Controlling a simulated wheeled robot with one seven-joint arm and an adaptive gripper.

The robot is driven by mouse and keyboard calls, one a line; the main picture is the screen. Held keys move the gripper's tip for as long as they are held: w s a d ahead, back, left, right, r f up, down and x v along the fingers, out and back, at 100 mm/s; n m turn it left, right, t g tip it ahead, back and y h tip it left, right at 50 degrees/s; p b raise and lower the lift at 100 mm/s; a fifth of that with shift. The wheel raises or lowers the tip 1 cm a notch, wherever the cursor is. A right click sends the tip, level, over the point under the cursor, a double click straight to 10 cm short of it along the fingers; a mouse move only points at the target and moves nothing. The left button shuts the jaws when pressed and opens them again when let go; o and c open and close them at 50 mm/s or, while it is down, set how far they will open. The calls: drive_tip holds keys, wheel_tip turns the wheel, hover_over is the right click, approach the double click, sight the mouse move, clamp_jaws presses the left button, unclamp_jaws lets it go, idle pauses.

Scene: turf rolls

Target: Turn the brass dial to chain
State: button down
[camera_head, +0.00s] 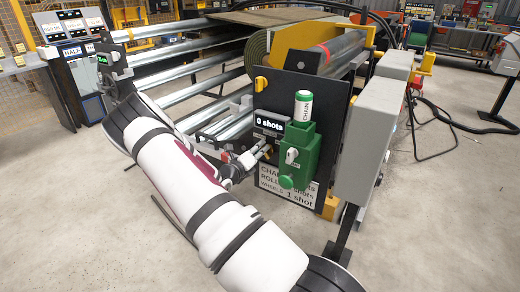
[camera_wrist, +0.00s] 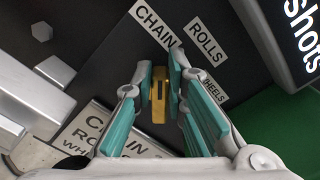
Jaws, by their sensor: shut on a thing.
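The brass dial (camera_wrist: 158,102) is a narrow yellow bar on a dark panel (camera_wrist: 95,48), between my fingers in the wrist view. My gripper (camera_wrist: 160,92) is shut on it, with teal pads on either side. The label CHAIN (camera_wrist: 154,24) lies above and left of the dial, ROLLS (camera_wrist: 205,41) above and right, and WHEELS (camera_wrist: 213,88) to the right. The bar stands nearly upright in the picture; which label it points to is not clear. In the head view my gripper (camera_head: 258,156) is at the panel's left side, and the dial is hardly distinguishable.
Grey boxes (camera_head: 364,140) stand further right. Metal rollers (camera_head: 195,72) lie behind my arm. The floor in front is clear.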

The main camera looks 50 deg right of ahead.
drive_tip(key=c, duration=1.6)
unclamp_jaws()
drive_tip(key=shift+a, duration=0.1)
drive_tip(key=s+a, duration=0.1)
drive_tip(key=a, duration=1.1)
